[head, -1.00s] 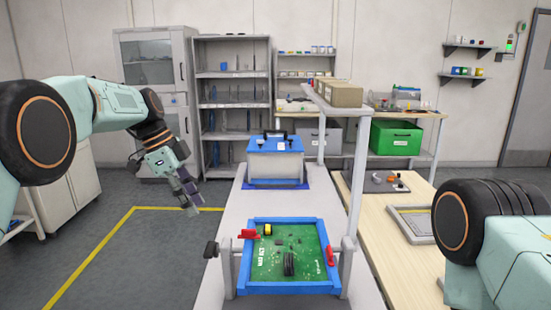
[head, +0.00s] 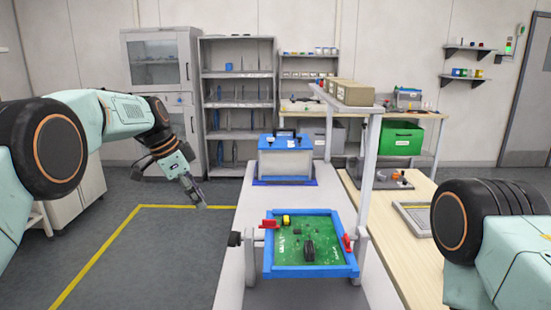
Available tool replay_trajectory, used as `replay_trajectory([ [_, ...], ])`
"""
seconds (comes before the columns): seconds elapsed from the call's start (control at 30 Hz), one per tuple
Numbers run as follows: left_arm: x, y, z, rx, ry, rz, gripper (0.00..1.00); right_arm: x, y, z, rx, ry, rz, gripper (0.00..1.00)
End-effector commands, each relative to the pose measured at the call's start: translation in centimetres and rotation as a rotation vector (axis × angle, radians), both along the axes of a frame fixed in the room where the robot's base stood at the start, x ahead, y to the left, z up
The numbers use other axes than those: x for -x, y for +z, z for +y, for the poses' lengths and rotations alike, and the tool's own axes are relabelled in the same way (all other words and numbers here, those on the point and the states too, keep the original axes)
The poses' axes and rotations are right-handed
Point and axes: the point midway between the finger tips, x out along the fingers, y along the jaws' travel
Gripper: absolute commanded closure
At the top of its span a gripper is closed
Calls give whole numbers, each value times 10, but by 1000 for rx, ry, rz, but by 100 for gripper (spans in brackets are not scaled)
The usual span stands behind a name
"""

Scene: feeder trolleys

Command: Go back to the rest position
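My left gripper (head: 194,191) hangs at the left over the grey floor, pointing down and to the right. It is beside the left edge of the white bench and apart from everything on it. I see no object in it, but its fingers are small and seen at an angle, so I cannot tell their opening. My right arm shows only as a shoulder and upper link at the lower right; its gripper is out of the picture.
A green circuit board (head: 293,245) sits in a blue frame (head: 313,271) on the white bench (head: 227,283). Behind it stands a blue-lidded box (head: 285,164). A wooden table (head: 401,272) is at the right, with a green bin (head: 401,138) farther back. The floor at left is free.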

Motion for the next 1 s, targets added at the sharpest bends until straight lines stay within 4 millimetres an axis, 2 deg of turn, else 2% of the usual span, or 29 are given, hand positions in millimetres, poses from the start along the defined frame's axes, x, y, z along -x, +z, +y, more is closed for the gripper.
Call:
replay_trajectory([
  [0.17,-11,-39,12,-7,240,-21,69,0,0,0,0,0,0,60],
  [0.23,-11,-64,19,-8,355,-24,69,0,-1,0,0,0,0,60],
  [0.37,2,-122,32,-10,570,-28,69,0,-5,0,0,0,0,60],
  [0.47,23,-169,41,-8,716,-30,69,0,-8,0,0,0,0,60],
  [0.6,68,-233,49,-1,890,-26,69,0,-14,0,0,0,0,60],
  [0.77,136,-295,53,10,1043,-9,69,0,-22,0,0,0,1,60],
  [0.9,208,-337,52,20,1143,24,69,0,-29,0,0,0,1,60],
  [0.97,241,-350,50,23,1179,45,69,0,-32,0,0,0,1,60],
  [1.0,265,-359,49,23,1199,61,69,0,-35,0,0,0,1,60],
])
